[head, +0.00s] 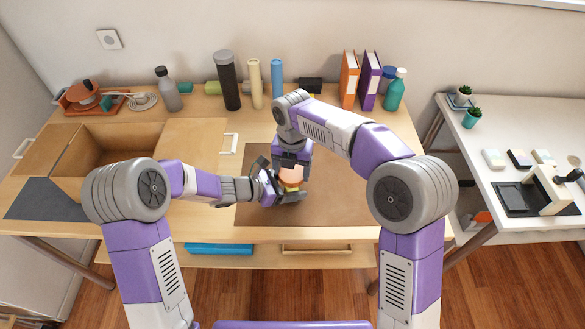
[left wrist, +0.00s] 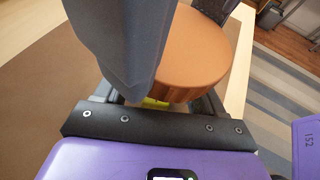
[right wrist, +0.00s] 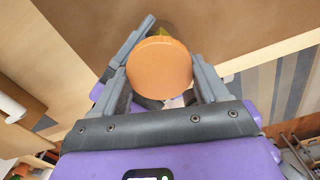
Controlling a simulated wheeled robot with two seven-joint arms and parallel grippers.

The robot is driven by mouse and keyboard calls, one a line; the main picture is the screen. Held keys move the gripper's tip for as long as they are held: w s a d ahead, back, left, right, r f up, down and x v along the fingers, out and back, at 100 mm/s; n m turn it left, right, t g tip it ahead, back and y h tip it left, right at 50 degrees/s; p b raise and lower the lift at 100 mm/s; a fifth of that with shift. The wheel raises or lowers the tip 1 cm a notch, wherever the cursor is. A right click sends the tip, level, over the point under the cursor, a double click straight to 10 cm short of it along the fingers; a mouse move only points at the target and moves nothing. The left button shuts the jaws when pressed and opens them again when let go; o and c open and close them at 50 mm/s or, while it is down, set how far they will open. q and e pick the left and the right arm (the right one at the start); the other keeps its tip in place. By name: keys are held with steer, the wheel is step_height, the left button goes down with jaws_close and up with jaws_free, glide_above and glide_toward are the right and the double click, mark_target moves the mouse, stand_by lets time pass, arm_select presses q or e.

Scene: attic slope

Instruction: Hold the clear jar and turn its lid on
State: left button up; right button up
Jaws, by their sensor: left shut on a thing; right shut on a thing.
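The orange-brown lid (head: 291,175) sits between my two grippers over the brown mat. It shows large in the left wrist view (left wrist: 197,55) and face-on in the right wrist view (right wrist: 158,68). My right gripper (head: 292,167) comes from above, its fingers shut on the lid's two sides. My left gripper (head: 287,189) comes from the left, shut on the jar below the lid. The clear jar is mostly hidden; a yellow bit at it shows under the lid (left wrist: 154,103). I cannot tell how the lid sits on the jar's rim.
The brown mat (head: 350,200) is clear around the grippers. An open wooden box (head: 100,150) stands at left. Bottles, cylinders and binders (head: 348,80) line the back wall. A white side table (head: 510,200) stands at right.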

steer(key=shift+d+f, duration=0.15)
steer(key=shift+f, duration=0.5)
steer(key=shift+d+f, duration=0.15)
steer(key=shift+f, duration=0.45)
steer(key=shift+h, duration=0.3)
steer(key=shift+a, duration=0.1)
steer(key=shift+c, duration=0.3)
steer(key=shift+g, duration=0.3)
steer(key=shift+s+a+r, duration=0.1)
steer(key=shift+s+a+r, duration=0.1)
steer(key=shift+r, duration=0.05)
